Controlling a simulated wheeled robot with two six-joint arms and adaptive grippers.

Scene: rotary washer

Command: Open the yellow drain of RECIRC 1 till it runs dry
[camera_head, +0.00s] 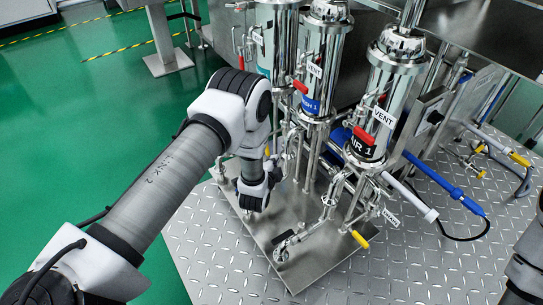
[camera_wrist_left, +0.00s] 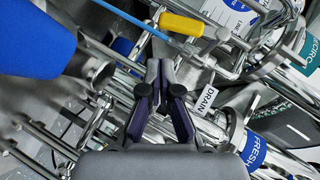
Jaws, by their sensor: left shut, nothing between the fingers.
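The RECIRC 1 housing (camera_head: 277,35) is the leftmost steel cylinder in the head view, with a teal label partly hidden by my arm. My left gripper (camera_head: 262,184) is low in front of the housings, and its fingertips are hard to make out there. In the left wrist view its fingers (camera_wrist_left: 160,68) are shut and empty. A yellow handle (camera_wrist_left: 181,24) lies just beyond the fingertips, apart from them. A teal RECIRC label (camera_wrist_left: 311,50) shows at the right edge. A DRAIN tag (camera_wrist_left: 207,98) hangs right of the fingers. Any water flow cannot be seen.
The FRESH 1 housing (camera_head: 323,60) and AIR 1 housing (camera_head: 395,75) stand to the right, with red vent levers. Another yellow handle (camera_head: 360,239) sits below AIR 1. Thin pipes crowd the gripper. A blue and white hose (camera_head: 440,180) lies right. The front plate is mostly clear.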

